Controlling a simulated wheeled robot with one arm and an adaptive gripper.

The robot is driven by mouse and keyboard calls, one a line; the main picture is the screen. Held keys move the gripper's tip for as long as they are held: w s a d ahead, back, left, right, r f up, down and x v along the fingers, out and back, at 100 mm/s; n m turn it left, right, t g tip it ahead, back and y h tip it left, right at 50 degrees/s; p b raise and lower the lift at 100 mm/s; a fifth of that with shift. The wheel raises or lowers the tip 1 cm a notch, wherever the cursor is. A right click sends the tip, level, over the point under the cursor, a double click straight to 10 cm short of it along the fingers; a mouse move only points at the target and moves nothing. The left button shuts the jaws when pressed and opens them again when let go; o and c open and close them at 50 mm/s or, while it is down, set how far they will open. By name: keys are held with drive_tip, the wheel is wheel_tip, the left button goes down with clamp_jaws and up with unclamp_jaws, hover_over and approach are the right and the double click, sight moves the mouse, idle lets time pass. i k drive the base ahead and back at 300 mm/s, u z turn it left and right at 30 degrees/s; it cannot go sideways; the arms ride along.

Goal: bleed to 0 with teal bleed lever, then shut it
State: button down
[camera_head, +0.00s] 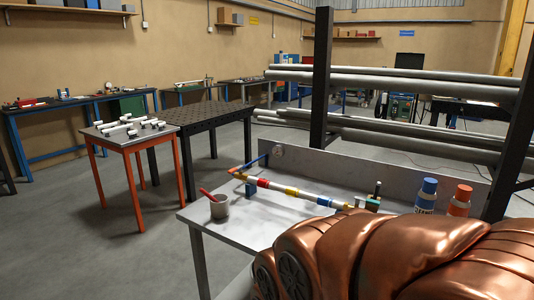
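A white pipe run (310,196) with red, yellow and blue bands lies along a grey metal bench (262,232). At its right end is a small teal-green block (372,204) with a dark upright piece (377,188) above it; I cannot tell whether this is the teal bleed lever. At the left end, a blue lever (254,161) slants up to the right from an orange fitting (236,171). A small round gauge (278,151) sits on the bench's back panel; its reading is too small to make out. My copper arm fills the lower right; my gripper does not show.
A grey cup (219,207) with a red-handled tool stands at the bench's left. A blue bottle (426,194) and an orange bottle (459,201) stand at the right. A pipe rack (322,75) rises behind. An orange-legged table (128,139) stands left, with open floor between.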

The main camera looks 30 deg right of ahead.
sight(357, 199)
drive_tip(key=z, duration=1)
